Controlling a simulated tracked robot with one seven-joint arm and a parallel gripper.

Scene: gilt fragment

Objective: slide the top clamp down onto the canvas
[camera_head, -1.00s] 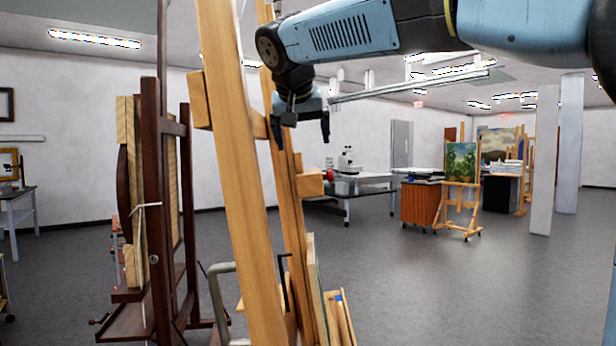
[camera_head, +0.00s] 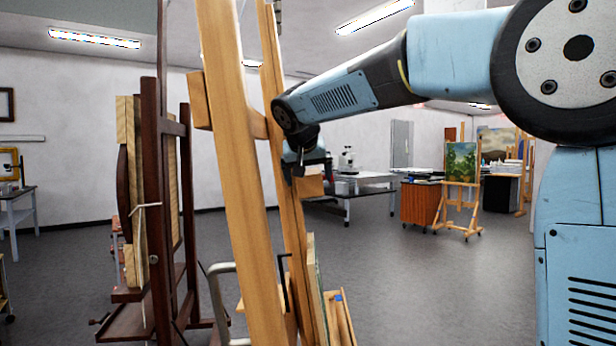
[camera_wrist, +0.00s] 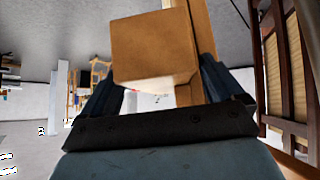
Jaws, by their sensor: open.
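The top clamp is a pale wooden block (camera_head: 312,186) on the mast of the light wooden easel (camera_head: 285,160). Below it, the canvas (camera_head: 317,285) stands nearly edge-on on the easel, with a clear gap between. My gripper (camera_head: 306,168) is at the block's height, partly hiding it. In the wrist view the block (camera_wrist: 153,46) is large and lies ahead of and between the two spread fingers of my gripper (camera_wrist: 160,80). The fingers are open; I cannot tell whether either touches the block.
A thick light wooden post (camera_head: 235,150) stands in front of the mast on the left. A dark wooden easel (camera_head: 153,200) is further left. A table with a microscope (camera_head: 347,160) and a small easel with a painting (camera_head: 461,165) stand behind. The floor at right is open.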

